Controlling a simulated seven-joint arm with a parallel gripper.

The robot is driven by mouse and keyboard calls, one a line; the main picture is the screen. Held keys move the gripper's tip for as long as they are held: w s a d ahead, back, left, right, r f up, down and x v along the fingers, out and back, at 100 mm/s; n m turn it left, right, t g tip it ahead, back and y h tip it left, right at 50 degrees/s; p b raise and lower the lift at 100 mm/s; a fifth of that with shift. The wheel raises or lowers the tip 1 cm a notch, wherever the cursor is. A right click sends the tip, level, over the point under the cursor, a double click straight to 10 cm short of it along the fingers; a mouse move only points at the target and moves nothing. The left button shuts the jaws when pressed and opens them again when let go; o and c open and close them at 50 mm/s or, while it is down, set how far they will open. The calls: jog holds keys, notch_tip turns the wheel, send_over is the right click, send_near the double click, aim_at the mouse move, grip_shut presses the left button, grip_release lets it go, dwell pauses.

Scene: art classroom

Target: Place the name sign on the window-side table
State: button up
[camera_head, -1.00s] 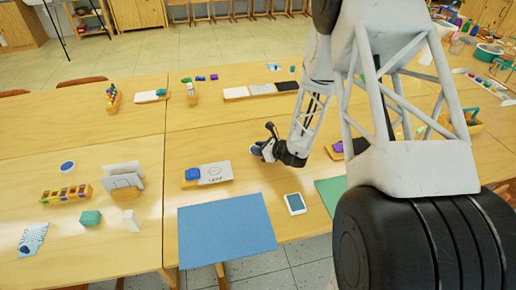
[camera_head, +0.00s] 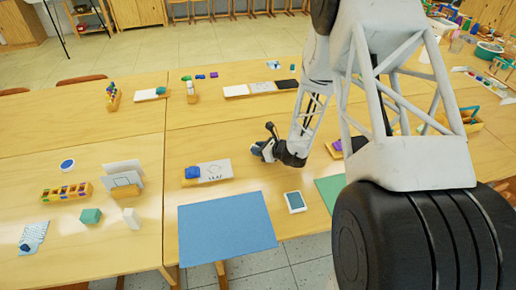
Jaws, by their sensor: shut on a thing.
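My gripper (camera_head: 262,150) is low over the middle table, behind and to the right of a white card with a leaf drawing and lettering (camera_head: 214,171). The card lies in a wooden holder with a blue block at its left end. My gripper is shut on a small blue-and-white thing (camera_head: 256,150), mostly hidden by the fingers; I cannot tell what it is. I cannot tell which thing is the name sign. White upright cards (camera_head: 124,172) stand in a holder on the left table. No window shows, so I cannot tell which table is window-side.
A blue mat (camera_head: 226,228) and a tablet-like thing (camera_head: 295,202) lie at the front. A wooden tray of colored blocks (camera_head: 67,192), a green block (camera_head: 91,215) and a white block (camera_head: 131,218) are on the left table. The wood between my gripper and the back row is clear.

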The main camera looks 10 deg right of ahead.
jog(key=shift+f, duration=0.1)
jog(key=o, duration=1)
jog(key=shift+v, duration=3.9)
